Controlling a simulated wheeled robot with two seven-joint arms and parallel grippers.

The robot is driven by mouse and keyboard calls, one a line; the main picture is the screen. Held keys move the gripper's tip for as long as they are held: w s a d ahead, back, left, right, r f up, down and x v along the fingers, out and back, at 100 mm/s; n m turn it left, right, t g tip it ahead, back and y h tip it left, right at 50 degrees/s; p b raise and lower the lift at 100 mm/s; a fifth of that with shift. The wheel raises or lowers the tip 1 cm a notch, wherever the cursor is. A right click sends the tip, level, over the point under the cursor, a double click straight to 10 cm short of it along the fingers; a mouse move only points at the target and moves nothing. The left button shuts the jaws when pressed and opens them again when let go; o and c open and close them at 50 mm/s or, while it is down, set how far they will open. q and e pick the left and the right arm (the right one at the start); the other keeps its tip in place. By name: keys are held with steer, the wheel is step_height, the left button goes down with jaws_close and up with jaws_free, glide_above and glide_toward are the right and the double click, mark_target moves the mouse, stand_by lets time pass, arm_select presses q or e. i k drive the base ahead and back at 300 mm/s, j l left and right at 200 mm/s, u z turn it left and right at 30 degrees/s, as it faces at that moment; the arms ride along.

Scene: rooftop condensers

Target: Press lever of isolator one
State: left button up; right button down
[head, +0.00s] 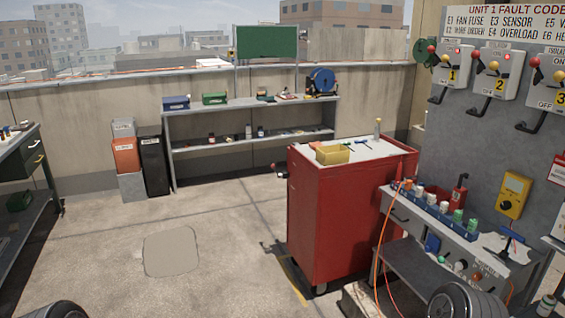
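Isolator one is a light grey box (451,74) with a yellow "1" plate, mounted on the grey panel at the upper right. A red lamp is lit on its upper face. A red ball knob (432,49) shows at its left side, and a black bent handle (437,96) sticks out below it. I cannot tell for sure which of these is the lever. Isolator two (498,83) and isolator three (555,97) hang to its right in the same form. Neither of my grippers is in view.
A red cabinet (335,220) stands left of the panel. A grey workbench (465,245) with bottles in a blue tray sits below the isolators. An orange cable (378,260) hangs at its left end. The floor (215,215) at left centre is open.

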mark_target(431, 49)
steer(key=i, duration=0.75)
steer(key=i+j+z, duration=0.1)
steer(key=i, duration=0.65)
steer(key=i+j+z, duration=0.1)
steer(key=i, duration=0.65)
steer(key=i+j+z, duration=0.15)
steer(key=i+z, duration=0.3)
steer(key=i+j+z, duration=0.7)
steer(key=z, duration=0.15)
steer(key=i+j+z, duration=0.45)
steer(key=k+j, duration=0.1)
